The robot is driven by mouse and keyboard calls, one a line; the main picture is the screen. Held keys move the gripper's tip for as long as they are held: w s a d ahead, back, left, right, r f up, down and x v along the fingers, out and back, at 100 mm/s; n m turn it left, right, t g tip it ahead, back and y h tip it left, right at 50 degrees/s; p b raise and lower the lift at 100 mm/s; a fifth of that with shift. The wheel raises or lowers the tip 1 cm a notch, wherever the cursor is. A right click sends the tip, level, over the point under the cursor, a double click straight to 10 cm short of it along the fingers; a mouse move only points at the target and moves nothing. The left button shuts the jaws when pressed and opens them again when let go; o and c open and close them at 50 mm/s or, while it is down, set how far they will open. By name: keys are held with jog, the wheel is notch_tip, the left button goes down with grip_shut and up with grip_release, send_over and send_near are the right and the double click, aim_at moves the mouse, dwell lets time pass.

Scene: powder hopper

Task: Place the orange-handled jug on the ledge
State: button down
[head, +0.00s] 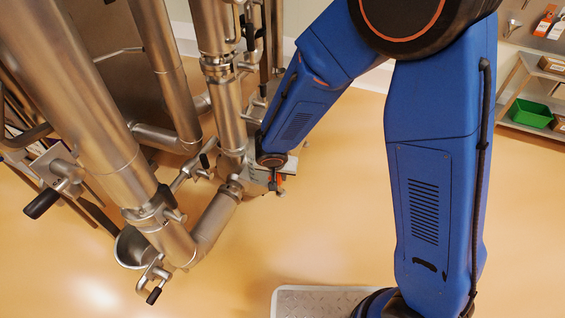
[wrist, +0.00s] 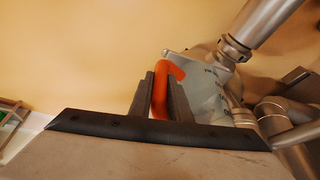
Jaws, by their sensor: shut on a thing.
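My gripper (wrist: 158,82) is shut on the orange handle (wrist: 173,70) in the wrist view. A pale grey, see-through body with small dark marks (wrist: 203,88), which looks like the jug, shows just right of the handle, partly hidden by the fingers. In the head view my gripper (head: 277,181) is small and low beside the steel pipes, with a bit of orange at it. I cannot clearly pick out the ledge in either view.
Steel pipes (head: 222,110) with clamps and black-handled valves stand close left of my gripper. In the wrist view a pipe (wrist: 262,25) runs close to the jug. A rack with a green bin (head: 530,113) stands far right. The orange floor (head: 330,215) is open below and right.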

jog(key=w+d, duration=0.1)
jog(key=w, duration=0.5)
jog(key=shift+w+f, duration=0.25)
jog(key=shift+f, duration=0.1)
jog(key=c, duration=1.6)
grip_release()
jog(key=shift+c, duration=0.2)
jog(key=v, duration=1.2)
